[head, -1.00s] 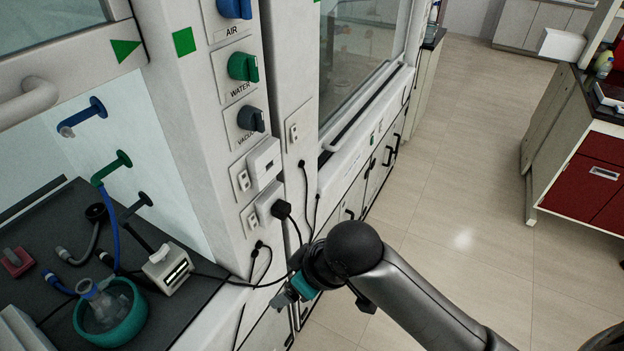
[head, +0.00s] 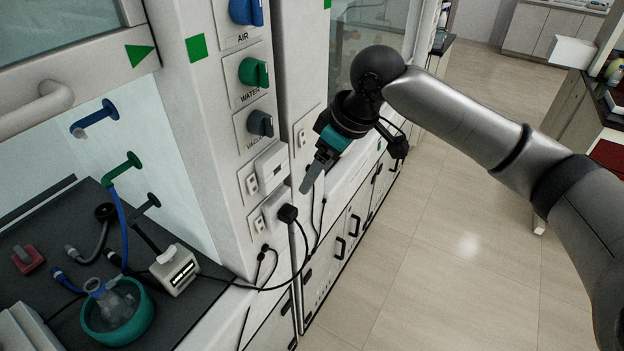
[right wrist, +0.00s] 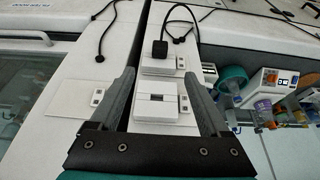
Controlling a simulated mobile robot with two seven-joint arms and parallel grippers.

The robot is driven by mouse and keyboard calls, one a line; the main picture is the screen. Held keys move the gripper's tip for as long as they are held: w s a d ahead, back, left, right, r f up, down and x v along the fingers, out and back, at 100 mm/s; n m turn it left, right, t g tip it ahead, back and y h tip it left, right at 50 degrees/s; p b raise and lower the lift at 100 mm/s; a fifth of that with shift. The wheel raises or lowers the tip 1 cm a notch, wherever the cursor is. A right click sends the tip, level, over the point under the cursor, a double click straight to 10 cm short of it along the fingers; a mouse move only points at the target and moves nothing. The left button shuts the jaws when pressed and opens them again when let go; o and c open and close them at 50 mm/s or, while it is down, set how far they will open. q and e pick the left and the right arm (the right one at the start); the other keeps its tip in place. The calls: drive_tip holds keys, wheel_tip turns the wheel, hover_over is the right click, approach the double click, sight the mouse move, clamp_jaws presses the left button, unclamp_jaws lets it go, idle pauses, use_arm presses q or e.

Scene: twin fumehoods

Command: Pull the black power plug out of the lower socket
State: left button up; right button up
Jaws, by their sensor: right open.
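The black power plug (head: 288,213) sits in the lower socket (head: 268,217) on the white post between the fumehoods, with its black cable hanging down. In the right wrist view the plug (right wrist: 159,48) is still in its white socket box (right wrist: 160,68), beyond the fingertips. My right gripper (head: 309,184) is above and slightly right of the plug in the head view, pointing down-left. In the wrist view its two fingers (right wrist: 159,74) are spread wide with nothing between them, over the upper socket box (right wrist: 157,103). My left gripper is not in view.
The blue, green and dark grey valve knobs (head: 260,123) stick out above the sockets. More black cables (head: 264,254) hang below. A dark bench with a teal bowl (head: 118,312) and a white device (head: 175,270) lies left.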

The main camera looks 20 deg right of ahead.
sight(294, 213)
drive_tip(key=x, duration=1.5)
drive_tip(key=shift+w, duration=0.1)
drive_tip(key=shift+c, duration=0.2)
clamp_jaws()
idle(0.5)
drive_tip(key=shift+s+d+p, duration=1)
drive_tip(key=shift+s+p, duration=0.25)
drive_tip(key=shift+p, duration=0.55)
